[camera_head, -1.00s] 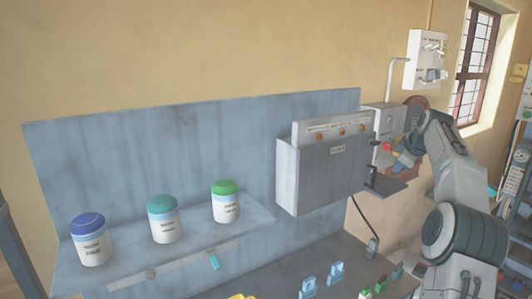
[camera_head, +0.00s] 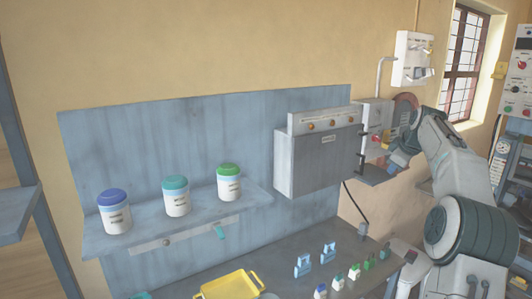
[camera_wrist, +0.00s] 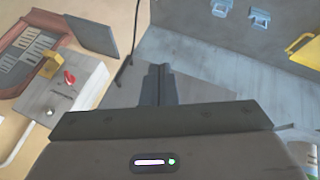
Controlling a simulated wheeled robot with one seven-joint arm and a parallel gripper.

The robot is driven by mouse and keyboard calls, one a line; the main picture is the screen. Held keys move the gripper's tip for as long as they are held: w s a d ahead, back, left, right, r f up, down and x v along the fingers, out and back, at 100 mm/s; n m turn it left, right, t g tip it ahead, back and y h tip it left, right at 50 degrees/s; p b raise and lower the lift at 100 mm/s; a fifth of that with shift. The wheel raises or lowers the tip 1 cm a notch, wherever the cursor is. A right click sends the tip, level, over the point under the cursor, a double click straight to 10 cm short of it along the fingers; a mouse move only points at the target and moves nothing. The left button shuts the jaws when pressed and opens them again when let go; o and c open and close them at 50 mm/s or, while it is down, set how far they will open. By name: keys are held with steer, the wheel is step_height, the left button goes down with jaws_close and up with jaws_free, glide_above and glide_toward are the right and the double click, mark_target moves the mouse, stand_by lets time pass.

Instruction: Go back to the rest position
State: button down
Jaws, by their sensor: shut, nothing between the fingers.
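My gripper (camera_wrist: 158,85) shows at the middle of the wrist view, its two dark fingers close together with nothing between them. Below the fingers is a flat grey plate (camera_wrist: 200,92). My fingers are hard to make out there, near the machine's red knob. In the wrist view the machine's pale box with the red knob (camera_wrist: 70,77) lies left of my fingers, apart from them.
A grey metal box (camera_head: 318,165) hangs on the panel left of the machine. Jars with blue (camera_head: 115,218), teal (camera_head: 177,203) and green (camera_head: 229,188) lids stand on a shelf. Below are a yellow tray (camera_head: 256,277) and several small bottles and clips on a dark bench.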

steer(key=s+a+m+g, duration=0.2)
steer(key=s+a+m, duration=0.1)
steer(key=s+a, duration=1.35)
steer(key=s+a+f+m, duration=0.2)
steer(key=s+f, duration=0.2)
steer(key=s, duration=0.5)
steer(key=s+a+f+m+b, duration=0.1)
steer(key=s+a+f+m, duration=0.1)
steer(key=s+f, duration=0.3)
steer(key=s+a+f+m+g, duration=0.1)
steer(key=s+a+f, duration=0.3)
steer(key=s, duration=1)
steer(key=shift+f+m+b, duration=0.35)
steer(key=shift+f+m, duration=0.05)
steer(key=shift+f, duration=0.15)
